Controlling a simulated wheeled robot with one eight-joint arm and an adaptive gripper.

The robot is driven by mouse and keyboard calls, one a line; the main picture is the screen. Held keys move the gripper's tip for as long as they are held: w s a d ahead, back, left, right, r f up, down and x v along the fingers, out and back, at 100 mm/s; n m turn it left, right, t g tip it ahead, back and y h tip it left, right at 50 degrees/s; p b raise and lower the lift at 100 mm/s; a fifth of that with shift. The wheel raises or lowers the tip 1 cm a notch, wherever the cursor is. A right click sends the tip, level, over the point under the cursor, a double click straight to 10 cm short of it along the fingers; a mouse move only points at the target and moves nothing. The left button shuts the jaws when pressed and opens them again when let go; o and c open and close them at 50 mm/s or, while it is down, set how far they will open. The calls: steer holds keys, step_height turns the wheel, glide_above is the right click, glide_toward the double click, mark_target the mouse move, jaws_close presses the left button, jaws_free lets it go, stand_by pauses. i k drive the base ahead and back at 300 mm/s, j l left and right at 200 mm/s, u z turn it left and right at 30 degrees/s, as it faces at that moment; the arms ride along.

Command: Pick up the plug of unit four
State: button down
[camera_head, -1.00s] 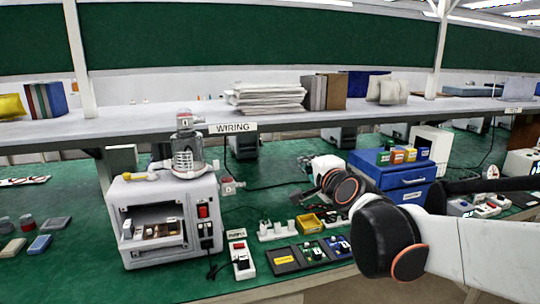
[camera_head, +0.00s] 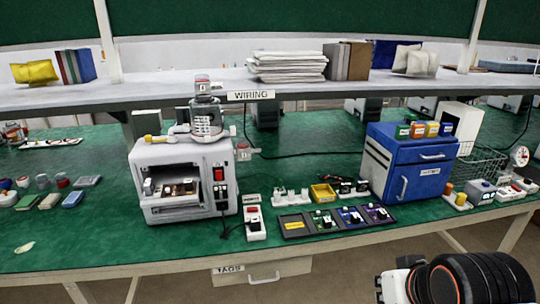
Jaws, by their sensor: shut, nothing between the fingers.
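A white-grey machine (camera_head: 182,205) with a red switch stands on the green bench, left of centre. A clear canister pump (camera_head: 207,122) sits on top of it. A dark cord runs from its front toward a white power strip (camera_head: 255,222) with a red switch. I cannot read a unit number four, and I cannot make out its plug for certain. Part of my arm (camera_head: 470,280) shows at the bottom right, in front of the bench edge. My gripper's fingers do not show; the arm's lower parts are cut off by the frame edge.
A dark tray of small coloured modules (camera_head: 338,221) lies right of the strip. Behind it are a yellow bin (camera_head: 323,193) and white sockets (camera_head: 291,197). A blue drawer cabinet (camera_head: 408,165) and a wire basket (camera_head: 482,165) stand right. A shelf (camera_head: 180,95) overhangs the bench.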

mark_target(255, 222)
steer(key=i+u, duration=0.25)
steer(key=i, duration=0.3)
steer(key=i+l+u, duration=0.2)
steer(key=i, duration=0.4)
